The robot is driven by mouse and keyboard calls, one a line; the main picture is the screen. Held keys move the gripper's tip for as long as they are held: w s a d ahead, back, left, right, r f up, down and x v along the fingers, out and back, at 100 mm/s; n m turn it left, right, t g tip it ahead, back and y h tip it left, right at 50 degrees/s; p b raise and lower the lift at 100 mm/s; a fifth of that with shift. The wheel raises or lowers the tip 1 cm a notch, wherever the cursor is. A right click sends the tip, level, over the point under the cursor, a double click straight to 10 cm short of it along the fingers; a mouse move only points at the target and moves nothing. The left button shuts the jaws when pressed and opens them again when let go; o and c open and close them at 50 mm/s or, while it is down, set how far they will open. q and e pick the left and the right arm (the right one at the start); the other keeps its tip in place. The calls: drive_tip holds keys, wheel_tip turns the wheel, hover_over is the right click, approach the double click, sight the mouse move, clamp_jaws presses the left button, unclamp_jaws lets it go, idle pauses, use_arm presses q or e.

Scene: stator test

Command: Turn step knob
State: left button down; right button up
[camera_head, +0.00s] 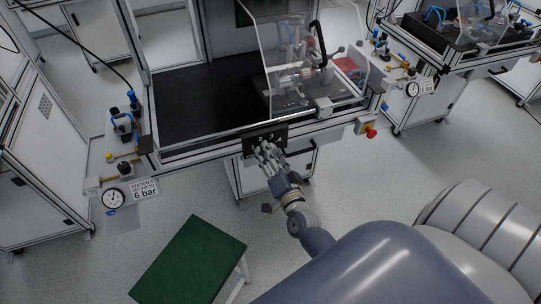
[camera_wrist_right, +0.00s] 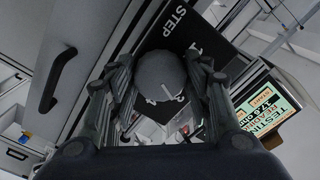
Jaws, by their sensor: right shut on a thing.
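The step knob (camera_wrist_right: 160,76) is a round dark grey knob with a short white mark, on a black panel (camera_wrist_right: 188,26) with the word STEP printed beside it. My right gripper (camera_wrist_right: 160,84) is shut on the knob, with one finger on each side of it. In the head view my right gripper (camera_head: 267,152) is at the small black panel (camera_head: 279,136) on the workbench's front edge, and it hides the knob there. My left gripper is not in view.
A red emergency stop button (camera_head: 370,132) is right of the panel. A clear shield (camera_head: 290,60) covers the fixture on the bench. A lit display (camera_wrist_right: 269,108) shows test text. A green-topped stool (camera_head: 190,262) stands on the floor at lower left.

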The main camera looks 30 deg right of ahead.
drive_tip(key=o, duration=1.1)
drive_tip(key=shift+c, duration=0.2)
drive_tip(key=v, duration=1.2)
drive_tip(key=shift+f, duration=0.1)
